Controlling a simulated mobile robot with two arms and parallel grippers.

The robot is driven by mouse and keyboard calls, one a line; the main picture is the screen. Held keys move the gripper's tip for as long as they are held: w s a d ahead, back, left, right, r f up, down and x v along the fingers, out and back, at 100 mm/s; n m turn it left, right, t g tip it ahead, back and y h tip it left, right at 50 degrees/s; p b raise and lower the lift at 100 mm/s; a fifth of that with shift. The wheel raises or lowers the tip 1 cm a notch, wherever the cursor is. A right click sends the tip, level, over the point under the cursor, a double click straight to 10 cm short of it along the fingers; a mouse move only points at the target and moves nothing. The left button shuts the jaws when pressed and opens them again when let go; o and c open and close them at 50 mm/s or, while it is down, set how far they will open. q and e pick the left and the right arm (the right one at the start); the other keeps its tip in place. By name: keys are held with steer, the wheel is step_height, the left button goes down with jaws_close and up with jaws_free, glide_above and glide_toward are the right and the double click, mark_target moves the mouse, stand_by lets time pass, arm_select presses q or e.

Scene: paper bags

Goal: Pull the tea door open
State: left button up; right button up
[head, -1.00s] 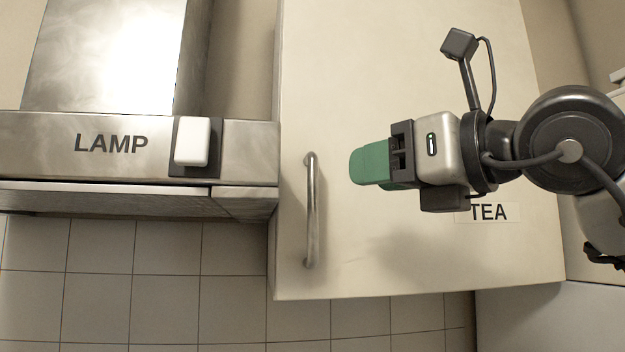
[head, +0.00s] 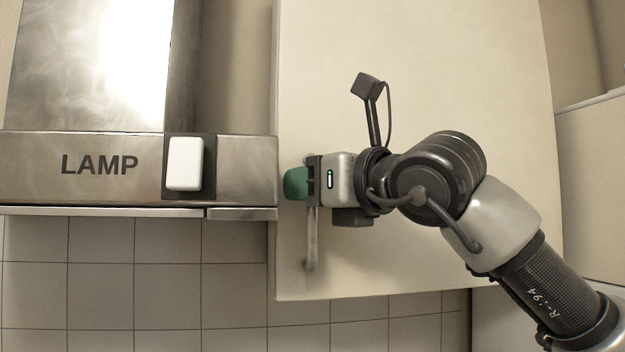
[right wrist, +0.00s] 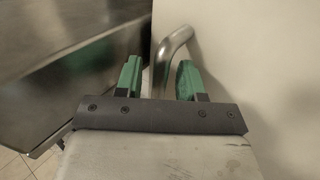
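The tea door (head: 430,70) is a cream cabinet door that looks shut; my right arm hides its TEA label. Its vertical metal bar handle (head: 311,245) is near the door's left edge. My right gripper (head: 295,183) is at the upper part of the handle and hides its top end. In the right wrist view the two green fingers (right wrist: 158,80) are apart, with the handle (right wrist: 172,55) between them. A gap shows between the handle and the fingers. My left gripper is not in view.
A steel range hood (head: 240,165) marked LAMP, with a white switch (head: 185,163), stands just left of the door, close to my right fingertips. A tiled wall (head: 100,290) is below. Another pale cabinet (head: 595,190) is at the right.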

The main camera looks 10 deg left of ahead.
steer(key=shift+c, duration=0.2)
jaws_close()
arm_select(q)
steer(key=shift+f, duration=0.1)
arm_select(e)
steer(key=shift+s+d, duration=0.1)
steer(key=shift+s, duration=0.05)
